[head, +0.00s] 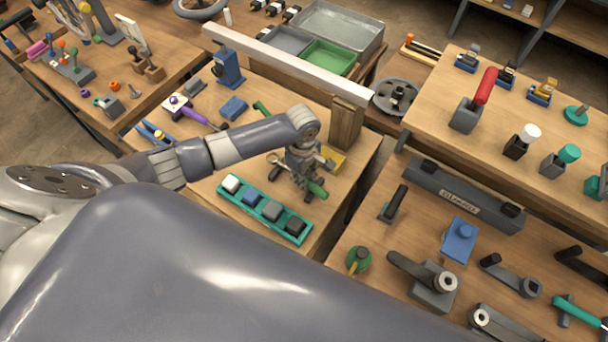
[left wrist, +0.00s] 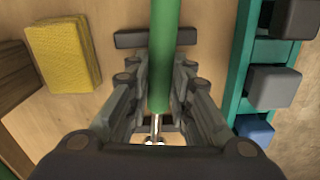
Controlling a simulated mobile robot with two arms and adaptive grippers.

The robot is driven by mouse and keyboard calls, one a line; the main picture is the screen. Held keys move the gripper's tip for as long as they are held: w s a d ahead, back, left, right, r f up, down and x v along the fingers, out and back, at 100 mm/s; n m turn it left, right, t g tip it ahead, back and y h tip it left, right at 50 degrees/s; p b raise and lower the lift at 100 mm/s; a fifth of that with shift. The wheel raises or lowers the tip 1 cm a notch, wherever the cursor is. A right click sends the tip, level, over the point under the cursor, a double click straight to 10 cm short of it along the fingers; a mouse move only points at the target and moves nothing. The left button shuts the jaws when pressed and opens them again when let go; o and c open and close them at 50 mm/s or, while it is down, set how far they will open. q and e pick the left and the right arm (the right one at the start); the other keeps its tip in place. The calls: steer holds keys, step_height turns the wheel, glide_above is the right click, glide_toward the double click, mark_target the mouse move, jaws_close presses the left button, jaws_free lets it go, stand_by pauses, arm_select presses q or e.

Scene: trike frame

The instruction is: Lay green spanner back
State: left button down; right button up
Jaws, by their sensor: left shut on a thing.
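The green spanner shows in the left wrist view as a green handle (left wrist: 164,45) with a shiny metal end between the finger linkages. My left gripper (left wrist: 158,65) is shut on its handle. In the head view, my left gripper (head: 305,190) points down over the middle bench, and part of the green handle (head: 319,189) sticks out to its right. A metal spanner end (head: 274,158) shows to its left. The gripper hides the middle of the spanner. I cannot tell whether the spanner touches the bench. My right gripper is not in view.
A teal tray (head: 309,236) of several blocks lies just in front of the gripper. A yellow block (head: 333,158) lies behind it, near a wooden post (head: 346,125) under a long pale beam (head: 285,66). Another green piece (head: 260,108) lies farther back on the bench.

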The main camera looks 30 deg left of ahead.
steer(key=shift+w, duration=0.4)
arm_select(q)
steer(key=c, duration=1.4)
jaws_free()
steer(key=shift+f, duration=0.1)
steer(key=shift+o, duration=0.2)
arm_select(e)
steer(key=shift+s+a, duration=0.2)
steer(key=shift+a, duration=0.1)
